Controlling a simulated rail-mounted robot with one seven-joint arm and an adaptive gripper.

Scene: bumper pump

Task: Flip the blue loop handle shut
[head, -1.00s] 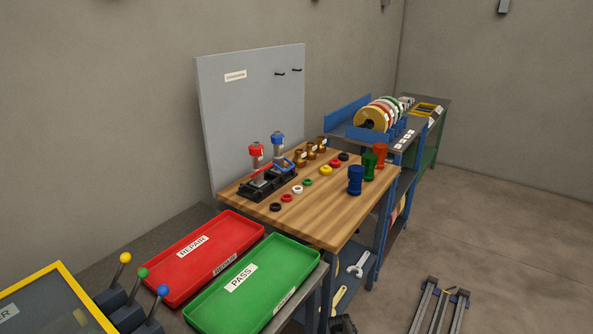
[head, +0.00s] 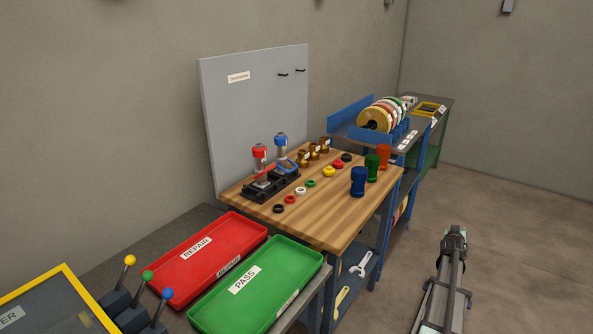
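The blue loop handle (head: 291,167) shows at the lower right side of the blue-capped clear pump (head: 281,146). It sticks out beside the pump body; its exact tilt is too small to tell. The red-capped pump (head: 260,158) stands just left of it. Both rise from one black base (head: 265,189) at the back left of the wooden bench. Part of my arm (head: 452,285) shows at the lower right, with a dark end that seems to be my gripper (head: 454,238). It is well away from the pumps, right of the bench, and its fingers are unclear.
The bench top (head: 322,215) has a row of coloured rings and brass fittings beside the pumps. Blue (head: 358,182), green (head: 372,167) and orange (head: 384,155) cups line its right side. A grey panel (head: 250,115) stands behind. Red (head: 178,280) and green (head: 220,312) trays lie in front.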

